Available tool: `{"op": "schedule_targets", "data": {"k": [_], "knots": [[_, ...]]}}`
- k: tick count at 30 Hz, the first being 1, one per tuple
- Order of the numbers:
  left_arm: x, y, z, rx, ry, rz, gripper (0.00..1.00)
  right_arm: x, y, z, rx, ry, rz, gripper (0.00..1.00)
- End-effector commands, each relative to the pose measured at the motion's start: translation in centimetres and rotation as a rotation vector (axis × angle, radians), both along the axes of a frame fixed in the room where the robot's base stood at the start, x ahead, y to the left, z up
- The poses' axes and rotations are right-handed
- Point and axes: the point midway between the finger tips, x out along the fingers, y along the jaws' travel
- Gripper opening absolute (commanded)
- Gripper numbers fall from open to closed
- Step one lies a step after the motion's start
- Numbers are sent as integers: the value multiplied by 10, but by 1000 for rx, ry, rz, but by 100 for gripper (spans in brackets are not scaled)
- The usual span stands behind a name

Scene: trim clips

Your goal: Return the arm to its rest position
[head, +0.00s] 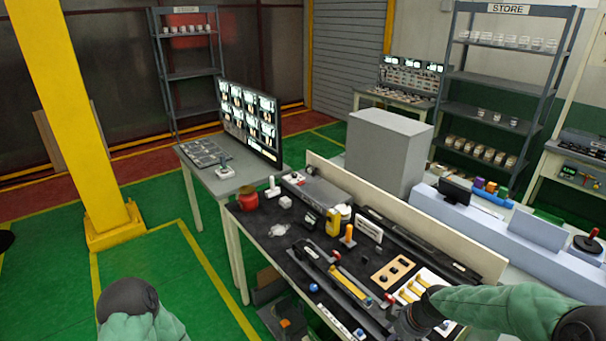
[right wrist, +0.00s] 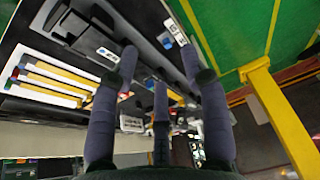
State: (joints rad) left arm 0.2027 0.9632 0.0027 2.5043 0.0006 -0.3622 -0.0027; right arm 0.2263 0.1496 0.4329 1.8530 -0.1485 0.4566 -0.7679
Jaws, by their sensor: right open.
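My right gripper (head: 408,320) is over the near right part of the black-topped workbench (head: 262,232), its arm coming in from the right in a green sleeve. In the right wrist view the fingers of my right gripper (right wrist: 160,68) are spread apart, with nothing held between them. Below them lie the dark bench top and a white panel (right wrist: 22,84) with several yellow-and-red bars. Only a green and dark part of my left arm (head: 132,312) shows at the bottom left; its gripper is out of view.
The bench holds a red jar (head: 248,199), a yellow device (head: 333,221), a wooden plate with holes (head: 392,272) and small parts. A low cream wall (head: 420,225) runs along its back. A monitor (head: 248,120) stands behind left. A yellow post (head: 75,110) rises at left; green floor is clear.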

Motion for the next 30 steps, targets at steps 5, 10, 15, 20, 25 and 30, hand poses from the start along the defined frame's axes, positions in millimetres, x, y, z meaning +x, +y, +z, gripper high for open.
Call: {"op": "schedule_targets", "data": {"k": [5, 10, 15, 20, 25, 30], "knots": [[1, 0, -13, 0, -2, 1, 40, -8, 16, -38, 32, 32, -50, 46], [0, 0, -26, 0, 0, 0, 40, -20, 34, -80, 68, 71, -117, 46], [1, 0, -46, 0, -1, 0, 40, -43, 60, -139, 117, 130, -221, 46], [1, 0, -73, 0, -1, 0, 40, -84, 93, -213, 169, 220, -372, 46], [1, 0, -99, 0, -1, 0, 40, -135, 123, -278, 206, 316, -547, 46], [1, 0, -117, 0, -1, 0, 40, -178, 141, -318, 221, 385, -684, 46]]}}
